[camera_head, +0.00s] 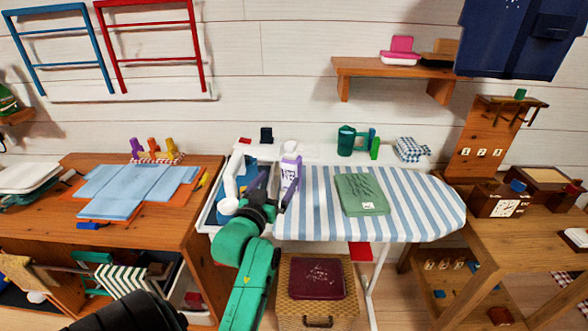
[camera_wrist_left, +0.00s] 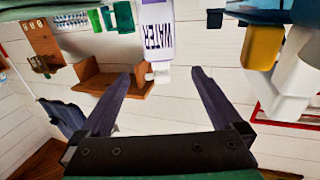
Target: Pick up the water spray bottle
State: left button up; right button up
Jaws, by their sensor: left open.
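The water spray bottle (camera_head: 290,172) is white with purple lettering and stands upright at the left end of the ironing board (camera_head: 320,217). My left gripper (camera_head: 273,188) is open at the bottle's left side in the head view, its arm coming up from below. In the left wrist view the scene appears upside down. My right gripper is not in view.
A white and blue iron (camera_head: 229,187) stands close on the left of my gripper. A folded green cloth (camera_head: 362,194) lies on the striped board to the right. The board's right end is clear.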

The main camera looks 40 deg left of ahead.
aim_at(288, 164)
pick_arm(q)
jog(key=x, duration=0.4)
jog(key=shift+r+p, duration=0.3)
jog(key=x, duration=0.6)
jog(key=shift+w+a+f+p, duration=0.15)
jog(key=shift+w+f+p, duration=0.05)
jog(key=shift+w+p, duration=0.15)
jog(key=shift+w+a+f, duration=0.1)
jog(key=shift+w+f, duration=0.1)
jog(key=shift+w, duration=0.05)
jog(key=shift+s+r, duration=0.1)
jog(key=shift+r, duration=0.05)
grip_shut()
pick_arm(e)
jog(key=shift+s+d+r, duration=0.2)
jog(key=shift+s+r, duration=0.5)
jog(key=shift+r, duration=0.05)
